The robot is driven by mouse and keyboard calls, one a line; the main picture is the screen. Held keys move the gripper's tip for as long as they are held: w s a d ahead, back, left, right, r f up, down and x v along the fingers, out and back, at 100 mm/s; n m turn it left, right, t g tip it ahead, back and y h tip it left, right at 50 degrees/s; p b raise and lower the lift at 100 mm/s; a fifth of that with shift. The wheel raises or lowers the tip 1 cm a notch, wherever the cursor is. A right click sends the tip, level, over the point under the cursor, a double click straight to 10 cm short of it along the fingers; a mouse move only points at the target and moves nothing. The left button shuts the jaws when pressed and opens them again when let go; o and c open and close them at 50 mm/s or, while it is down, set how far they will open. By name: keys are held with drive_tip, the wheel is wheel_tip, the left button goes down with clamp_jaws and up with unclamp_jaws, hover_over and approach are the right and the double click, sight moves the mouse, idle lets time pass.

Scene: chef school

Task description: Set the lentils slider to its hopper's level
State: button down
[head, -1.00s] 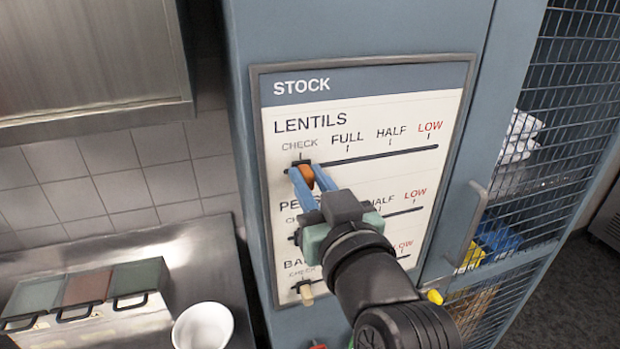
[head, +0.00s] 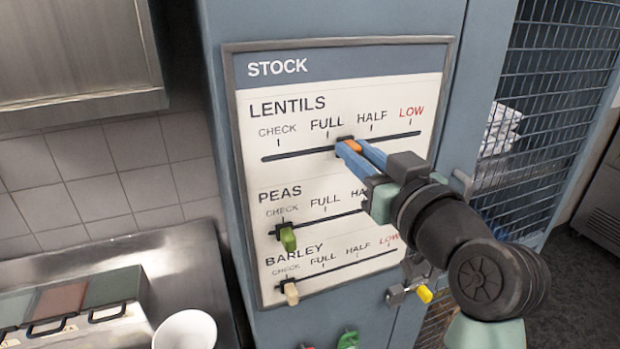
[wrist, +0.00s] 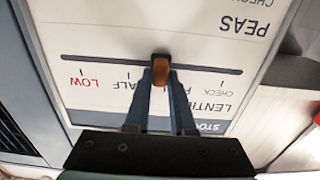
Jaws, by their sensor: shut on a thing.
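The STOCK board (head: 345,58) fills the middle of the head view. Its top row is LENTILS, a dark slot marked CHECK, FULL, HALF and LOW. The orange-brown lentils slider (head: 352,145) stands between the FULL and HALF marks, a little nearer FULL. It also shows in the wrist view (wrist: 161,72), where the board is upside down. My gripper (head: 356,151) is shut on this slider, with a blue finger on either side. I cannot pick out the lentils hopper or its level in these views.
The green peas slider (head: 287,238) and the cream barley slider (head: 291,293) sit at CHECK below. A mesh cabinet door (head: 545,110) is at right. Lidded bins (head: 60,300) and a white bowl (head: 185,329) stand on the counter at lower left.

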drive_tip(key=d, duration=0.2)
drive_tip(key=w+d+b, duration=0.1)
drive_tip(key=d, duration=0.1)
drive_tip(key=shift+w+d, duration=0.15)
drive_tip(key=shift+w, duration=0.05)
drive_tip(key=c, duration=0.8)
unclamp_jaws()
drive_tip(key=shift+o, duration=0.2)
drive_tip(key=shift+s, duration=0.1)
drive_tip(key=b+v, duration=0.5)
drive_tip(key=v, duration=0.8)
